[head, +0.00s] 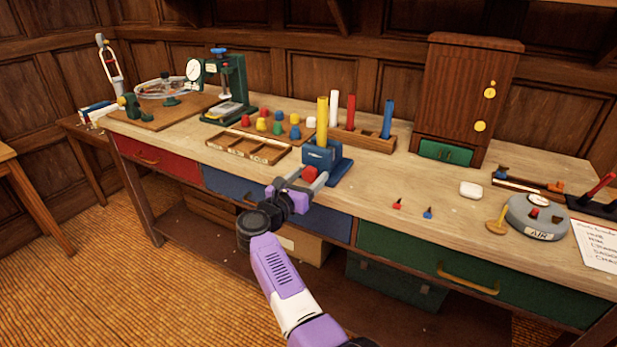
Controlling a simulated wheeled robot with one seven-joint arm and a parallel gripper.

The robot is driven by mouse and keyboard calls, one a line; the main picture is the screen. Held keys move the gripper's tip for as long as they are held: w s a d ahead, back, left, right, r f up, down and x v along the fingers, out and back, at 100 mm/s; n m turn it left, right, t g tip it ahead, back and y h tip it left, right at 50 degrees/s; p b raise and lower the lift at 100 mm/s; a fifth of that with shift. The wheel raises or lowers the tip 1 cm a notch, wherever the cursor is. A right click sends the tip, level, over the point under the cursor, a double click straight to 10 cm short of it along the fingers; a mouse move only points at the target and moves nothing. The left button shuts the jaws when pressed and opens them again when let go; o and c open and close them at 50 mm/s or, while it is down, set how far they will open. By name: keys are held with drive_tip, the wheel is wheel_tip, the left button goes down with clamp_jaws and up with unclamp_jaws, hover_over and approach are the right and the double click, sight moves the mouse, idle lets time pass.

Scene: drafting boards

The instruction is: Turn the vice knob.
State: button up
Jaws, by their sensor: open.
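The blue vice (338,167) stands at the front edge of the workbench, near the middle of the head view. A yellow rod stands upright at it. Its red knob (310,173) faces the front of the bench. My gripper (305,179) is open in front of the vice, with its grey fingers to the left and right of the knob. The fingers partly cover the knob, and I cannot tell whether they touch it.
A wooden tray (249,150) and several coloured pegs lie left of the vice. A rack (366,139) with upright rods stands behind it. A tall wooden cabinet (464,95) stands at the back right. Small red and blue pieces lie right of the vice, with bare bench around them.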

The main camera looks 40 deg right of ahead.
drive_tip(key=shift+c, duration=0.4)
drive_tip(key=c, duration=1.3)
drive_tip(key=shift+n, duration=0.4)
